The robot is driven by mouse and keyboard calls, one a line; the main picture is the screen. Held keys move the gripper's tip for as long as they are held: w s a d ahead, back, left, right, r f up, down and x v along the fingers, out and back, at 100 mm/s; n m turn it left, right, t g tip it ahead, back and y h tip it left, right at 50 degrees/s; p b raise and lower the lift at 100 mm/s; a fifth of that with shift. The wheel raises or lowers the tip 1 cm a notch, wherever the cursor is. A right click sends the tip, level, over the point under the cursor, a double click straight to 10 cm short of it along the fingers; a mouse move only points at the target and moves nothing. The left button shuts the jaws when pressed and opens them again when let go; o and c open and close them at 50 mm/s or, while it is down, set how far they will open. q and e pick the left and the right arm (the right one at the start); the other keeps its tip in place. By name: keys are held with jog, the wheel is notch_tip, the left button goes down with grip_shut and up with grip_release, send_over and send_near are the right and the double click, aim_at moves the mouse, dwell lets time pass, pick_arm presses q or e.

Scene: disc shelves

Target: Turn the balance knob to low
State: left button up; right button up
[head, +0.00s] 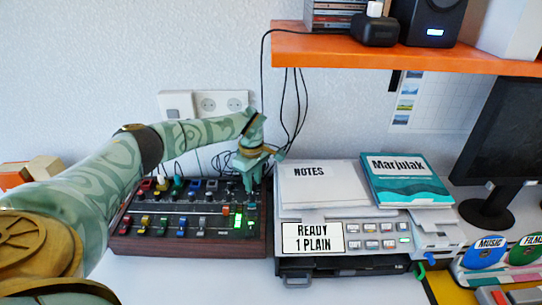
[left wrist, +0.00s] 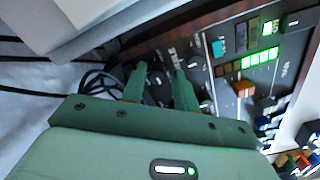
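The mixer (head: 190,240), a dark panel with wooden sides, coloured sliders and small knobs, stands on the white table under my left arm. My left gripper (head: 250,186) is green and points down at its back right corner. In the left wrist view the two fingers (left wrist: 160,72) stand apart on either side of a dark round knob (left wrist: 158,86) with a pale mark. The fingers look open; whether they touch the knob is unclear. The labels are too blurred to read, so which knob is the balance knob cannot be told. My right gripper is out of view.
A printer (head: 350,236) with a "READY 1 PLAIN" sign (head: 312,238) stands close to the right of the mixer. Papers marked "NOTES" (head: 315,185) and a teal book (head: 405,182) lie on it. An orange shelf (head: 420,58) hangs above. Black cables (head: 290,110) run behind.

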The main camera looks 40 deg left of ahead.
pick_arm(q)
jog(key=shift+w+r, duration=0.1)
jog(key=shift+w, duration=0.15)
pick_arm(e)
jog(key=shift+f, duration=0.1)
